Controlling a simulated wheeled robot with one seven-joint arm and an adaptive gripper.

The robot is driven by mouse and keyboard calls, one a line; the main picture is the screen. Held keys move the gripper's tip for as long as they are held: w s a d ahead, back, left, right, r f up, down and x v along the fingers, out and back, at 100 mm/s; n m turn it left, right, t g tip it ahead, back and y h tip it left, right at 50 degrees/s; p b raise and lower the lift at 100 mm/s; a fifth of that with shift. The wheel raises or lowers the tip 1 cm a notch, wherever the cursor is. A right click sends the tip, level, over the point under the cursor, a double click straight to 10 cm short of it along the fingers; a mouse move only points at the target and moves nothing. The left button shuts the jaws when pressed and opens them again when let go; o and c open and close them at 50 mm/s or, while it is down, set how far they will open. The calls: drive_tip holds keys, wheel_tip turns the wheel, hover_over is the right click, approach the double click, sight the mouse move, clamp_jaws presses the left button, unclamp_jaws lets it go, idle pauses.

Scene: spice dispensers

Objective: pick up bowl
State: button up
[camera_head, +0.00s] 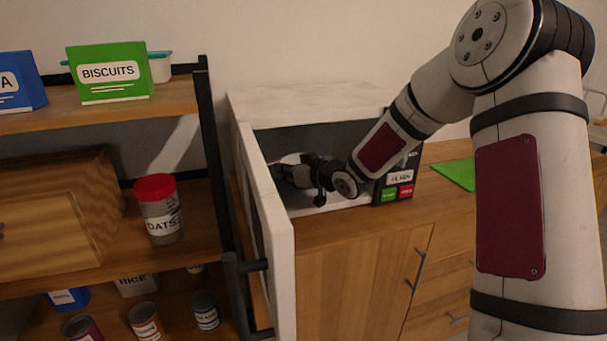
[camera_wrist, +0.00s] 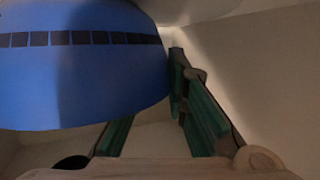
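My gripper (camera_head: 302,174) is inside the white microwave (camera_head: 262,104), whose door (camera_head: 268,196) stands open. In the wrist view, a blue bowl (camera_wrist: 85,75) with a band of dark squares fills the upper left, close to the camera. The two green-padded fingers of my gripper (camera_wrist: 155,95) stand apart with a gap between them. The bowl hides the far part of the left finger; the right finger lies beside the bowl's right edge. Contact with the bowl cannot be made out. In the head view I cannot make out the bowl behind my gripper.
A shelf (camera_head: 185,97) on the left holds a biscuits box (camera_head: 110,72), an oats jar (camera_head: 160,210) and several cans. A green board (camera_head: 455,174) lies on the counter (camera_head: 340,229) at right.

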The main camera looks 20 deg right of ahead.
drive_tip(key=shift+r, duration=0.2)
clamp_jaws()
drive_tip(key=shift+r+p, duration=0.6)
drive_tip(key=shift+r, duration=0.9)
drive_tip(key=shift+s+r, duration=0.2)
drive_tip(key=s+a+r+p, duration=0.1)
drive_tip(key=s+a+p, duration=0.1)
drive_tip(key=s, duration=1.3)
wheel_tip(320, 180, up, 6)
drive_tip(key=w+d+m+t+h+p, duration=0.1)
drive_tip(key=m+h+p, duration=0.3)
drive_tip(key=p, duration=0.9)
drive_tip(key=shift+w+d+r+m+h, duration=0.25)
drive_tip(key=shift+d+h, duration=0.35)
drive_tip(key=shift+h, duration=0.3)
